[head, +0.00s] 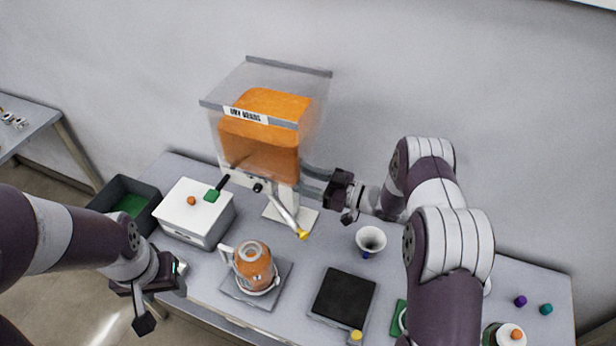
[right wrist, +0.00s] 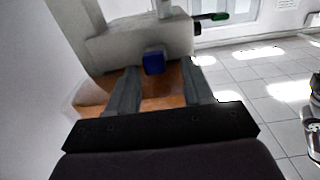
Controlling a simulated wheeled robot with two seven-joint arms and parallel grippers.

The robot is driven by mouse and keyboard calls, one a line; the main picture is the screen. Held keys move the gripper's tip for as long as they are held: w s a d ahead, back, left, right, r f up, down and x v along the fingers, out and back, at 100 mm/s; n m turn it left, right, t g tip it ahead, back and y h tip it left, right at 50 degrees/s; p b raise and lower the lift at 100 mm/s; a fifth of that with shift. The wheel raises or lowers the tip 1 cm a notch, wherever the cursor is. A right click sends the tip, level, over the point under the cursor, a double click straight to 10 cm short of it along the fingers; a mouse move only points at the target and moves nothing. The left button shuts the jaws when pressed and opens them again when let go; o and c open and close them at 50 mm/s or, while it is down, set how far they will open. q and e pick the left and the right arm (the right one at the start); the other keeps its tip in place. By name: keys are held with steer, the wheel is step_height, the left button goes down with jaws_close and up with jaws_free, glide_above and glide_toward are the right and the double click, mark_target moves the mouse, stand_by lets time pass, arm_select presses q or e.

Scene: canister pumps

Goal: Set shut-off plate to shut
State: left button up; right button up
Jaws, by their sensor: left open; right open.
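The clear hopper (head: 270,115) with orange contents stands at the back of the table, with an outlet body (right wrist: 135,45) under it. A blue tab (right wrist: 153,63) sticks out of that body, which may be the shut-off plate's end; in the head view it is hidden. My right gripper (head: 310,182) is at the hopper's right side, below the bin. In the right wrist view its open fingers (right wrist: 160,90) stand either side of the tab's line; contact cannot be told. My left gripper (head: 164,297) is open and empty at the table's front left.
A green-ended lever (head: 212,195) and a yellow-tipped spout (head: 302,234) project from the hopper. Nearby are a white box (head: 205,228), a jug (head: 253,264) with orange contents, a black pad (head: 343,296), a white cup (head: 371,240) and a dark crate (head: 148,192).

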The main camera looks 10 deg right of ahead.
steer(key=shift+w+f, duration=0.2)
steer(key=shift+w, duration=0.1)
steer(key=shift+c, duration=0.9)
steer(key=shift+w, duration=0.15)
steer(key=c, duration=0.6)
jaws_close()
arm_select(q)
steer(key=shift+w+d+f+b, duration=0.1)
steer(key=shift+w+f+b, duration=0.05)
steer(key=shift+f+b, duration=0.35)
steer(key=shift+w+f+b, duration=0.15)
steer(key=shift+f+b, duration=0.3)
steer(key=shift+f, duration=0.05)
arm_select(e)
steer(key=x, duration=0.3)
steer(key=shift+r, duration=0.2)
steer(key=o, duration=0.8)
jaws_free()
steer(key=shift+a, duration=0.1)
steer(key=shift+a+f, duration=0.1)
